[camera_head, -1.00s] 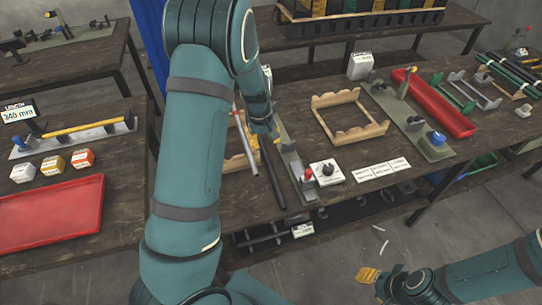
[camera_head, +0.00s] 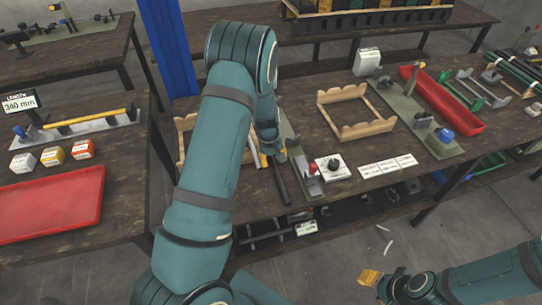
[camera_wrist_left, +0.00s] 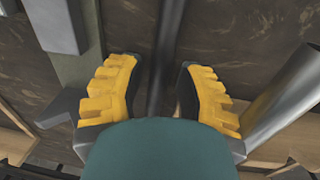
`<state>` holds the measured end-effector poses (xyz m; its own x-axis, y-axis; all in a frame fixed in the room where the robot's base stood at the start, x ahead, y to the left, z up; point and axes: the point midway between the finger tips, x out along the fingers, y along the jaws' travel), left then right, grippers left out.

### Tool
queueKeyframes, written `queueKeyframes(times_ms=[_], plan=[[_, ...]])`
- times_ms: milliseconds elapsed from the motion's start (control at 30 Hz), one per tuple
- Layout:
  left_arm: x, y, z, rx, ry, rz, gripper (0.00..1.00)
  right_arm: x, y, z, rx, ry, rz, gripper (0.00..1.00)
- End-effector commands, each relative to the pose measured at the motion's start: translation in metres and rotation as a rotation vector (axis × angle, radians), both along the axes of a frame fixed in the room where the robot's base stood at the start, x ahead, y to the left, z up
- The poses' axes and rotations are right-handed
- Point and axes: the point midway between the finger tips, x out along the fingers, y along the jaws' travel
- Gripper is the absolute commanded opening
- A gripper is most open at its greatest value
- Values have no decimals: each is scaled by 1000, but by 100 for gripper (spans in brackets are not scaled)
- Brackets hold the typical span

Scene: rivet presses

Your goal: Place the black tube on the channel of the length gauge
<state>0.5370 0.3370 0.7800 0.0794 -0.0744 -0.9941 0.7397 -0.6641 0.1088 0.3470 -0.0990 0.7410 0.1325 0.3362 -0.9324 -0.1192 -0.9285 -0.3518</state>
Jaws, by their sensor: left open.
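The black tube (camera_head: 279,184) lies at the front of the middle table, its far part hidden by my left arm. My left gripper (camera_head: 268,158) is over it, and in the left wrist view the open yellow fingers (camera_wrist_left: 159,95) straddle the dark tube (camera_wrist_left: 170,35), with no clear grip on it. The length gauge (camera_head: 98,126) is on the left table beside a "340 mm" display (camera_head: 20,103); a yellow tube (camera_head: 95,117) lies along it. My right gripper (camera_head: 369,278) is at the lower right, away from the tables; its finger opening is unclear.
A silver tube (camera_wrist_left: 282,92) lies right of the fingers in the left wrist view. A press base (camera_head: 300,175) with a red knob stands right of the black tube. A wooden cradle (camera_head: 355,132) is further right.

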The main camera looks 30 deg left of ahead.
Motion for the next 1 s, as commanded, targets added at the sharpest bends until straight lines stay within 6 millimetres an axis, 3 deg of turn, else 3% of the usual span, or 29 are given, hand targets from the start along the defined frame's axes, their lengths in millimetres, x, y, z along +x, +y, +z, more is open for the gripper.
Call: queueKeyframes(times_ms=[233,333,867,1000], plan=[[1,0,-1,1,-2,1,35,0,0,0,0,-1,0,47],[1,0,-1,1,-2,1,0,0,0,0,0,-1,0,47],[0,0,-1,1,-1,1,0,0,0,0,0,0,0,47],[1,0,9,1,-2,1,0,0,0,3,0,1,0,47]])
